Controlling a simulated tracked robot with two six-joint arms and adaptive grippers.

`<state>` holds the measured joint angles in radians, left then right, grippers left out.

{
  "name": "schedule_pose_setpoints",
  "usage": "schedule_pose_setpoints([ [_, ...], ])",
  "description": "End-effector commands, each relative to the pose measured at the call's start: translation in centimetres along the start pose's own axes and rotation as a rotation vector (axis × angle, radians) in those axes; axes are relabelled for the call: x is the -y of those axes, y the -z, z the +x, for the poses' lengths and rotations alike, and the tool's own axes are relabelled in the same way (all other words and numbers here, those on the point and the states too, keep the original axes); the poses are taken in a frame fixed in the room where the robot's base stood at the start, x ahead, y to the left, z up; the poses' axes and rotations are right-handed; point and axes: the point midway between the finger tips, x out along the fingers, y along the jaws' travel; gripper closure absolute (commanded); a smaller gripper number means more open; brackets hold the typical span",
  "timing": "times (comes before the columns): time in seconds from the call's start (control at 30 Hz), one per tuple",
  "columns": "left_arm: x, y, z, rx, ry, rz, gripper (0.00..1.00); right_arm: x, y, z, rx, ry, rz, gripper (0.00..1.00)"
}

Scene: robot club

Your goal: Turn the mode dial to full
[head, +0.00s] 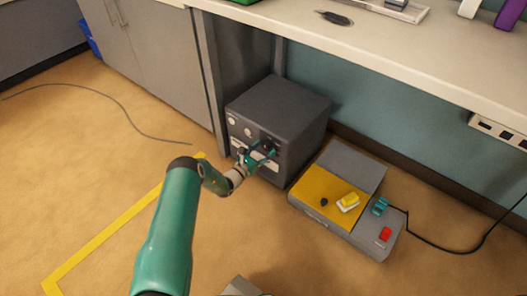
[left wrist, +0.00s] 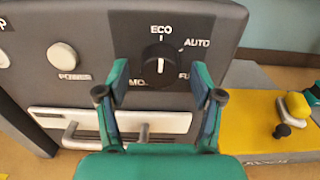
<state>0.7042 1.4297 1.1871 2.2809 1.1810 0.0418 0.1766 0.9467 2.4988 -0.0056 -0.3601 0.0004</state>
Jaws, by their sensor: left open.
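The mode dial (left wrist: 158,58) is a round black knob on the dark front panel of a grey box (head: 283,105). My left gripper (left wrist: 160,82) is open, with one fingertip to each side of the dial's lower part and a gap on both sides. In the head view my left gripper (head: 259,155) is at the box's front and hides the dial.
A power button (left wrist: 62,55) and a drawer-like panel with a handle (left wrist: 125,132) are on the same face. A yellow and grey unit (head: 312,190) with small controls stands to the right. A bench (head: 400,62) overhangs behind. Cables lie on the floor.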

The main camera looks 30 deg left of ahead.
Motion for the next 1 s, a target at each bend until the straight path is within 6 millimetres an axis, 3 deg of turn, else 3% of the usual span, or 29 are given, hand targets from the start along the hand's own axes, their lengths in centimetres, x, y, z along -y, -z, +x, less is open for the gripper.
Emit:
schedule_pose_setpoints([
  [0.13, 0.0, -0.01, -0.03, 0.0, 0.0, 0.0, 0.37, 0.01, 0.0, -0.02, 0.0, 0.0, 0.0, 0.61],
  [0.4, -0.02, 0.0, -0.06, 0.0, 0.0, 0.001, 0.82, 0.01, 0.0, -0.02, 0.0, 0.0, 0.0, 0.61],
  [0.5, -0.03, 0.0, -0.07, 0.0, 0.0, 0.001, 0.94, 0.01, 0.0, -0.02, 0.0, 0.0, 0.0, 0.61],
  [1.0, -0.05, 0.03, -0.11, 0.0, 0.0, 0.13, 0.94, 0.0, 0.0, 0.0, 0.0, 0.0, 0.0, 0.61],
])
